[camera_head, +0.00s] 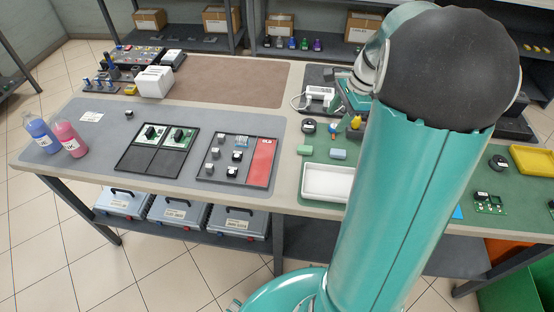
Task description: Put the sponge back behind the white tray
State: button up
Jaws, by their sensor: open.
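The white tray (328,182) lies on the green mat near the front edge of the bench, just left of my arm. Its right end is hidden behind my teal arm. Two small sponge-like blocks lie on the mat behind the tray, apart from it: a light green block (305,150) and a light blue block (338,154). I cannot tell for sure which one is the sponge.
A dark round spool (309,126) and a yellow-topped item (356,122) stand farther back on the mat. A component board with a red strip (263,162) lies to the left. A yellow tray (533,159) is at the right. The brown mat (235,82) is largely clear.

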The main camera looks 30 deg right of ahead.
jog(key=s+a+r+n+h, duration=0.1)
jog(key=s+a+r+n, duration=0.1)
jog(key=a+r+n, duration=0.45)
jog(key=s+a+r+n+h, duration=0.1)
jog(key=s+a+n, duration=0.2)
jog(key=a, duration=0.6)
jog(key=s+a+r+n+t, duration=0.2)
jog(key=s+a+n+t, duration=0.1)
jog(key=s+a+n, duration=0.6)
jog(key=shift+s+a+n+h, duration=0.4)
jog(key=shift+a+n, duration=0.25)
jog(key=shift+a, duration=0.1)
jog(key=shift+c, duration=1.3)
jog(key=shift+s, duration=0.1)
